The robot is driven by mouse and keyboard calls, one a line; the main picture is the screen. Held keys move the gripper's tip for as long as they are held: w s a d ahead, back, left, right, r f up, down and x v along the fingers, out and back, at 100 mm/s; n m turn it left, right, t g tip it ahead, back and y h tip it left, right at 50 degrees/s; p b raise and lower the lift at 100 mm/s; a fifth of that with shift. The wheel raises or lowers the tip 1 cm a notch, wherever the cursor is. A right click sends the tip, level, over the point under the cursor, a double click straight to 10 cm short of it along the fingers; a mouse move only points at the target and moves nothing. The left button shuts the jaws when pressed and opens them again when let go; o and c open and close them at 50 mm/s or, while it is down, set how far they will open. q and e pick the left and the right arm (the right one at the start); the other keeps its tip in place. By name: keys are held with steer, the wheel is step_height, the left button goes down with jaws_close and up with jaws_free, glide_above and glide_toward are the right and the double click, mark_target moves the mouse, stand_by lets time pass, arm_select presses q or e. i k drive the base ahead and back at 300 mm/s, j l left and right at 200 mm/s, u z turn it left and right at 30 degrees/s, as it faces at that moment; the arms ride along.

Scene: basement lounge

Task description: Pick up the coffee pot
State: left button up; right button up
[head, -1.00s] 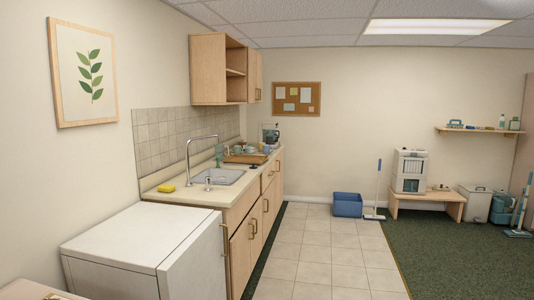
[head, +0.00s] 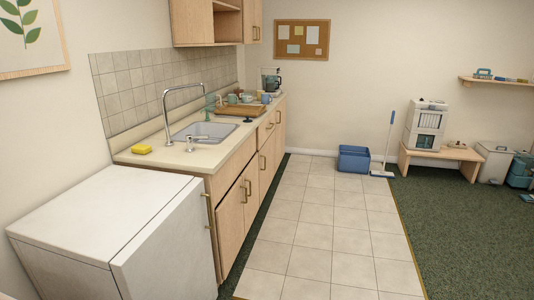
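A coffee maker (head: 271,80) stands at the far end of the kitchen counter (head: 166,160), against the back wall. A dark shape inside it looks like the coffee pot, but it is too small to make out clearly. A wooden tray (head: 240,110) with several cups lies on the counter in front of it. Neither of my grippers shows in the head view.
A white fridge (head: 90,222) stands at the near left, beside the counter. The sink (head: 207,133) and a yellow sponge (head: 142,149) are on the counter. A blue bin (head: 353,159) and a mop (head: 384,150) stand by the back wall. The tiled floor (head: 315,225) is clear.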

mark_target(270, 83)
steer(key=i+l+z, duration=0.25)
steer(key=i, duration=0.8)
steer(key=i+z, duration=0.3)
steer(key=i, duration=0.7)
steer(key=i+u, duration=0.1)
steer(key=i, duration=0.35)
steer(key=i+l+u, duration=0.15)
steer(key=i, duration=0.3)
steer(key=i+l+u, duration=0.1)
steer(key=i, duration=0.35)
steer(key=i+l+u, duration=0.1)
steer(key=i, duration=0.3)
steer(key=i+l+u, duration=0.15)
steer(key=i, duration=0.3)
steer(key=l, duration=0.1)
